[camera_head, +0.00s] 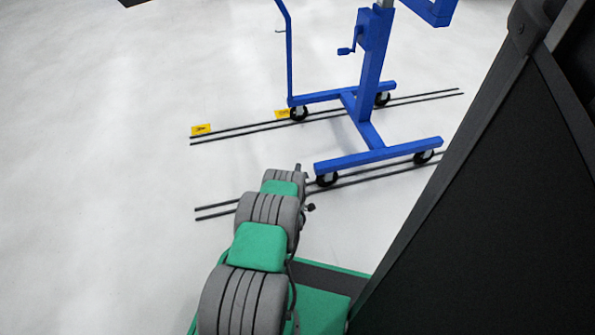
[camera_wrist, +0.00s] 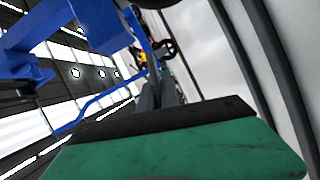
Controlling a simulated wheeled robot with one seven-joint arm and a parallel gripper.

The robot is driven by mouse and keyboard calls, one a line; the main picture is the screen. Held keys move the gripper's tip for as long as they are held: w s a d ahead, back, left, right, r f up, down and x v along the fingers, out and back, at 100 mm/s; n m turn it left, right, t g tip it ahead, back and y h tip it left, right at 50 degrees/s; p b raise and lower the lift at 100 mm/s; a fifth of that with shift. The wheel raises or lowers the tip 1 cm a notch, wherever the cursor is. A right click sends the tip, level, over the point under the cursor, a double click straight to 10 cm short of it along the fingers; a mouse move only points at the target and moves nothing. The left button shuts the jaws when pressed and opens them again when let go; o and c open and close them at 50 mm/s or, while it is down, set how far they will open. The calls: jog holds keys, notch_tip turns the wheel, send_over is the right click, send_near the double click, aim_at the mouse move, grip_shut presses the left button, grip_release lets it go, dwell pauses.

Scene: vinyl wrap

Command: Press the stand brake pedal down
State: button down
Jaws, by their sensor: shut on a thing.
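The blue wheeled stand (camera_head: 368,85) is upright at top centre in the head view, with dark casters under its legs. Its near-left caster (camera_head: 327,180) is close to the end of my arm. I cannot make out the brake pedal on any caster. Blue bars of the stand (camera_wrist: 60,35) fill the upper left of the wrist view. My gripper (camera_wrist: 158,85) has its dark fingers together, pointing toward a caster (camera_wrist: 165,48) beyond them. What lies between the fingers is too small to tell. In the head view, my arm mostly hides the gripper.
Dark rails (camera_head: 250,128) run along the pale floor beneath the stand. Two yellow markers lie by the far rail, one at left (camera_head: 201,130) and one nearer the stand (camera_head: 282,114). A hand crank (camera_head: 346,50) sticks out from the post. Floor at left is clear.

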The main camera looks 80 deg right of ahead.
jog(key=shift+f, duration=0.1)
dwell(0.3)
jog(key=shift+w+a+f+n+h, duration=0.1)
jog(key=shift+f+n+h, duration=0.3)
jog(key=shift+n, duration=0.6)
jog(key=shift+f+n+h, duration=0.3)
jog(key=shift+n+h, duration=0.1)
jog(key=shift+n, duration=0.5)
jog(key=shift+f+n+h, duration=0.3)
jog(key=shift+n+h, duration=0.1)
jog(key=shift+n, duration=0.5)
jog(key=c, duration=1.6)
grip_release()
